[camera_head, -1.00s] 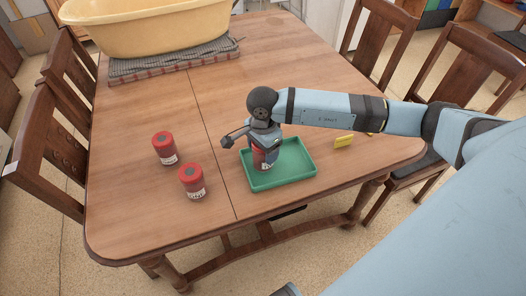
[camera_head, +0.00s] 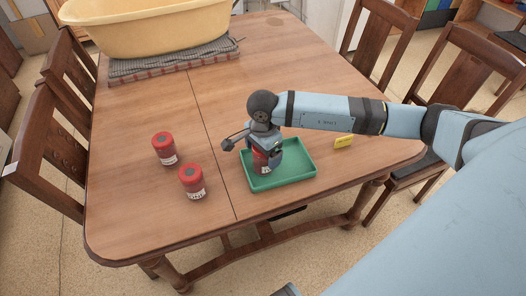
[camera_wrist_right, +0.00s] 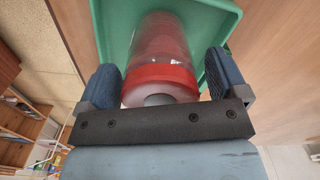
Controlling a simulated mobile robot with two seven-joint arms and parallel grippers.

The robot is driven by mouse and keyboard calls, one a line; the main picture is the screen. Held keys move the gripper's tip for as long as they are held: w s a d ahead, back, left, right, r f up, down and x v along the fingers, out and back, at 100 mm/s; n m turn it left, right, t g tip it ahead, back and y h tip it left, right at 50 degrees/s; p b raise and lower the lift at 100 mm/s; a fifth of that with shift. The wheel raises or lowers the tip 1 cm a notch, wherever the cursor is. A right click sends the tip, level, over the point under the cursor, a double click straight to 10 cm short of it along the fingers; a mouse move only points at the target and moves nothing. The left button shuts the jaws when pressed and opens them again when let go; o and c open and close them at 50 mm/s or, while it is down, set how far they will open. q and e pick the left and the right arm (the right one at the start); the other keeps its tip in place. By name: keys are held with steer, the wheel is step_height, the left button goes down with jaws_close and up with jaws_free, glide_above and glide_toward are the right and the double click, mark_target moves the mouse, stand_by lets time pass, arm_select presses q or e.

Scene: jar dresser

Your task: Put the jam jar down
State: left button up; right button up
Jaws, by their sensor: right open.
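A red jam jar (camera_head: 262,163) stands in the green tray (camera_head: 295,178), toward its left side. In the right wrist view the jar (camera_wrist_right: 160,62) shows its red lid between the two fingers. My right gripper (camera_wrist_right: 163,85) is open around the jar, with a finger on each side and a gap visible beside the lid. In the head view my right gripper (camera_head: 265,148) is over the tray and partly hides the jar. Two similar red jars (camera_head: 164,149) (camera_head: 192,181) stand upright on the table left of the tray. My left gripper is not in view.
A yellow block (camera_head: 344,141) lies on the wooden table (camera_head: 150,220) right of the tray. A large yellow tub (camera_head: 150,28) rests on a checked cloth (camera_head: 160,73) at the back. Chairs line both sides. The middle of the table is clear.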

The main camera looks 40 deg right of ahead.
step_height(320, 180, up, 12)
steer(key=shift+f, duration=0.2)
steer(key=shift+s+f, duration=0.1)
stand_by(0.5)
